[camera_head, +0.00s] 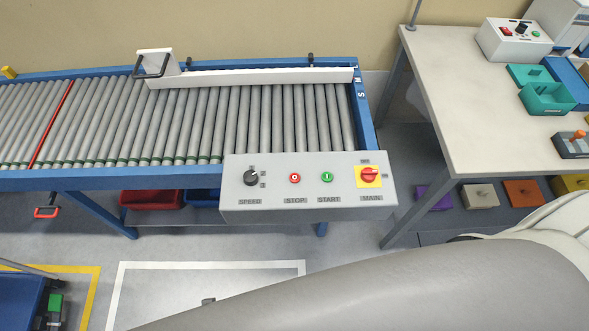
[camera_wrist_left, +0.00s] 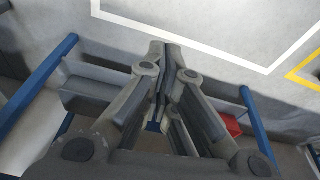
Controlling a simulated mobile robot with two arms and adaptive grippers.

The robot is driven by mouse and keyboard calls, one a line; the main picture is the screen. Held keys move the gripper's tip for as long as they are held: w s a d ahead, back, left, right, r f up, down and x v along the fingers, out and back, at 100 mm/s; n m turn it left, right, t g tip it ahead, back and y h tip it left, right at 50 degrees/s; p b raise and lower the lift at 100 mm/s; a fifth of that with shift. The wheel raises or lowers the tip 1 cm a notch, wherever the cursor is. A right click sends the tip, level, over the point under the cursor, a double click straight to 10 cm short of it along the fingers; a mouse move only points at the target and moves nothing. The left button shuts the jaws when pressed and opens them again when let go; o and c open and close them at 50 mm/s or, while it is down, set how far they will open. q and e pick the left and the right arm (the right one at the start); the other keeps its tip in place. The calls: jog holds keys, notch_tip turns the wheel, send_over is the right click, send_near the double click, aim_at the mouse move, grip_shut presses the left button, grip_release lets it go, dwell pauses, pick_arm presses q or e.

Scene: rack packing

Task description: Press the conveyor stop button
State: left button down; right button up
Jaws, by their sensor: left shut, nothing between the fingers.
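The stop button (camera_head: 295,178) is a red round button on the sloped grey control panel (camera_head: 270,205) at the conveyor's front right, labelled STOP. Beside it are a green start button (camera_head: 327,177), a black speed knob (camera_head: 250,177) and a red main switch on a yellow plate (camera_head: 369,176). My left gripper (camera_wrist_left: 169,48) is shut and empty in the left wrist view, with floor beyond its fingertips. I cannot make it out in the head view, so its distance from the button is unclear. My right gripper is not in view.
The roller conveyor (camera_head: 205,125) has a blue frame and a white guide rail (camera_head: 260,77). One of my arms crosses the head view's lower right. A worktable (camera_head: 455,100) with teal bins (camera_head: 546,97) stands at right. A red bin (camera_head: 151,200) sits under the conveyor.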

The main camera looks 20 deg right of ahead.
pick_arm(q)
jog(key=w+d+r+t+h+p, duration=0.1)
jog(key=w+d+r+p, duration=0.3)
jog(key=r, duration=0.8)
jog(key=w+d+r+h+p, duration=0.1)
jog(key=w+d+r, duration=0.45)
jog(key=r, duration=0.65)
jog(key=w+d+r+t+h+p, duration=0.15)
jog(key=w+d+r+p, duration=0.35)
jog(key=r, duration=0.7)
jog(key=w+d+r+m+h, duration=0.1)
jog(key=w+d+r+h, duration=0.1)
jog(key=d, duration=0.6)
jog(key=w+d+r+h, duration=0.2)
jog(key=w+d+r, duration=0.3)
jog(key=d, duration=0.3)
jog(key=shift+w+d+r+m+g+b, duration=0.3)
jog(key=shift+w+m+g+b, duration=0.15)
jog(key=shift+w, duration=0.35)
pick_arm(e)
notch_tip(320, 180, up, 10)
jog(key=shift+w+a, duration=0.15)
